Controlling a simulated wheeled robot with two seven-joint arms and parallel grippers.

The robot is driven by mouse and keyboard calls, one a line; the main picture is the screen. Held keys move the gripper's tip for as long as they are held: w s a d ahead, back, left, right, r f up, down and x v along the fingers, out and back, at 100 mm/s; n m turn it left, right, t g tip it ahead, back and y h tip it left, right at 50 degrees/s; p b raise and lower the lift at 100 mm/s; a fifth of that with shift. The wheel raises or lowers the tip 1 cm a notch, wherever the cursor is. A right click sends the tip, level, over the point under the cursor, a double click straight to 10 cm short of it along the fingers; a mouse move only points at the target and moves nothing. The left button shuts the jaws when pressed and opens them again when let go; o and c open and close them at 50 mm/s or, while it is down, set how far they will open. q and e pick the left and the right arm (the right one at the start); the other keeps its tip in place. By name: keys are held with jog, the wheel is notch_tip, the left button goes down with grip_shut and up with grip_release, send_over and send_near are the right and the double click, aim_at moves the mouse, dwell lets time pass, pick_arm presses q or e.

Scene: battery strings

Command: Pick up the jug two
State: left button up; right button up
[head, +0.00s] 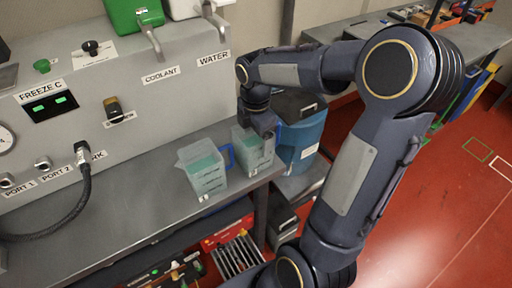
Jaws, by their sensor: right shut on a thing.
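Two clear jugs with teal liquid stand side by side near the front edge of the grey bench. The left-hand jug (203,172) has a blue handle on its right and stands free. The right-hand jug (252,155) is upright under my right gripper (267,130), which is shut on it near its top right, at the handle side. My fingers are mostly hidden by the wrist. The small marks on the jugs are too small to read, so I cannot tell by number which is jug two. My left gripper is not in view.
A grey panel with COOLANT (160,75) and WATER (213,58) labels and two spouts rises behind the bench (130,165). A black hose (84,195) hangs at left. A blue drum (303,142) stands right of the jugs. Bare bench lies left of them.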

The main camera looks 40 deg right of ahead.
jog(key=shift+c, duration=0.9)
jog(key=shift+r, duration=0.1)
notch_tip(320, 180, up, 18)
jog(key=p, duration=0.1)
